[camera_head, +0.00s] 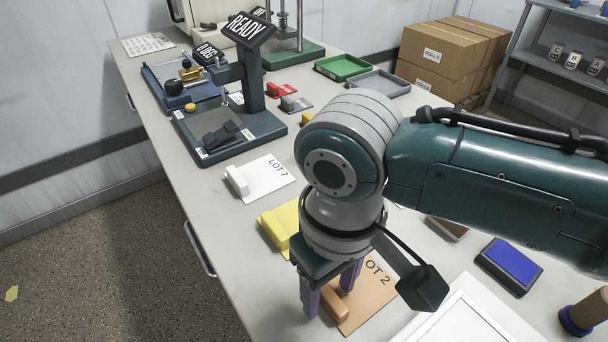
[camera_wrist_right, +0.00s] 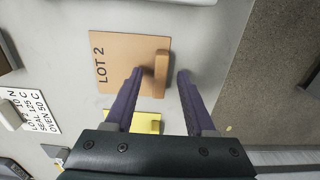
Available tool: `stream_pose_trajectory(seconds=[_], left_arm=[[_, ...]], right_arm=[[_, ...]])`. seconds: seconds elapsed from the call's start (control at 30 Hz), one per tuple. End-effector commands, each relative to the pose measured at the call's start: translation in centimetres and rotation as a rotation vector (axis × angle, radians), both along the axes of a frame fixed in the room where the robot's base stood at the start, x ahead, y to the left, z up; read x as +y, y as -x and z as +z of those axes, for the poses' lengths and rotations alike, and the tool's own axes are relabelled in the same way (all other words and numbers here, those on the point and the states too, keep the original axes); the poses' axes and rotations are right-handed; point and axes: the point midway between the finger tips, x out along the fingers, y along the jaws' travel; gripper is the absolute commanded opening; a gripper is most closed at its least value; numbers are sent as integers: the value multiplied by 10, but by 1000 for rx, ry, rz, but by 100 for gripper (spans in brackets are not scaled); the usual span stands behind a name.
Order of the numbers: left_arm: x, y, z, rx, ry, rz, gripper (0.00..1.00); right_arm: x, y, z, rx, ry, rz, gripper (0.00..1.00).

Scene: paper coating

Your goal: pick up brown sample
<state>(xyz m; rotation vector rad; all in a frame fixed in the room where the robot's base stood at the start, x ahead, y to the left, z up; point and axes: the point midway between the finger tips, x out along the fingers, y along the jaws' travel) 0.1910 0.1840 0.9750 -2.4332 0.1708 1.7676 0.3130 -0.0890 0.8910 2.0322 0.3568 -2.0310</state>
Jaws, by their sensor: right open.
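The brown sample is a flat brown sheet marked LOT 2 (camera_head: 374,284) with a raised brown block at one edge. In the right wrist view the sheet (camera_wrist_right: 118,60) lies on the grey table, and its block (camera_wrist_right: 161,73) shows between the fingertips. My right gripper (camera_head: 330,290) points down over the block end of the sheet, with its purple fingers apart, one on each side of the block. In the right wrist view the gripper (camera_wrist_right: 160,76) is open; whether either finger touches the block is unclear. My left gripper is out of view.
A yellow sample (camera_head: 276,226) lies close beside the gripper, partly hidden by my arm. A white LOT 7 sample (camera_head: 262,178) lies beyond it. A blue pad (camera_head: 509,265) and a white-framed panel (camera_head: 468,318) are to the right. A machine with a READY sign (camera_head: 248,30) stands farther back.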

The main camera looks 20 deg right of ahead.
Motion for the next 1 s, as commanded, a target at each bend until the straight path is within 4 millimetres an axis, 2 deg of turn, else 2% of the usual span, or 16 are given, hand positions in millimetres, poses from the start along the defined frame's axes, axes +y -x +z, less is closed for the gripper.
stream_pose_trajectory(seconds=[0.07,0.5,1.0], left_arm=[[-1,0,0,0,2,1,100],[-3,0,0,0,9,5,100],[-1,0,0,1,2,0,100]], right_arm=[[0,0,0,0,0,0,49],[0,0,0,0,0,0,0],[0,0,1,0,0,0,0]])
